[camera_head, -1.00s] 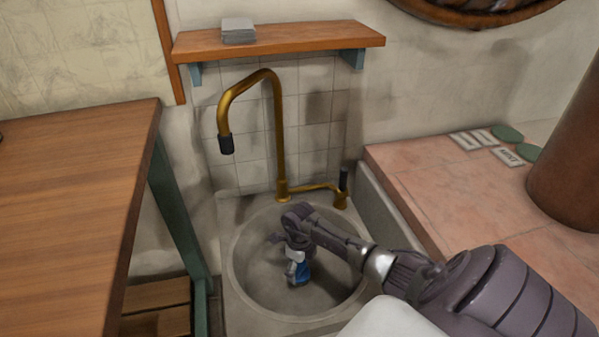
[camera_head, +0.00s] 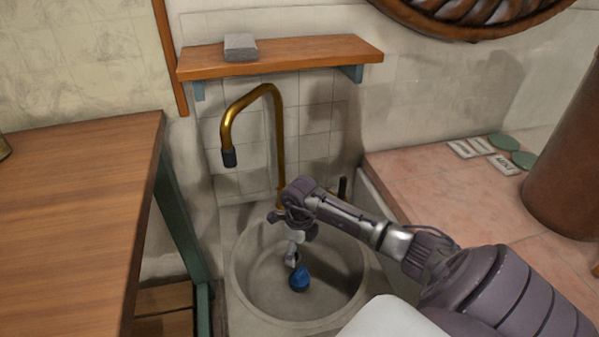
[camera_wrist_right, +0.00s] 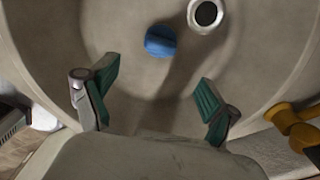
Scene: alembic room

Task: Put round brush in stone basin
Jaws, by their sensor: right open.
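The round brush, seen as a small blue rounded thing (camera_head: 299,279), is in the round stone basin (camera_head: 243,268). In the right wrist view the brush (camera_wrist_right: 160,41) rests on the bare basin floor (camera_wrist_right: 130,20), beside the dark drain hole. My right gripper (camera_head: 291,258) is over the basin, above the brush. In the right wrist view its two green-padded fingers (camera_wrist_right: 158,85) are spread wide with nothing between them, and the brush is beyond their tips, apart from both. My left gripper is out of view.
A brass tap (camera_head: 278,140) rises behind the basin, its spout at the left. A wooden shelf (camera_head: 310,53) with a grey block (camera_head: 240,46) is above. A wooden table (camera_head: 75,220) stands left; a pink tiled counter (camera_head: 430,190) with small tiles is right.

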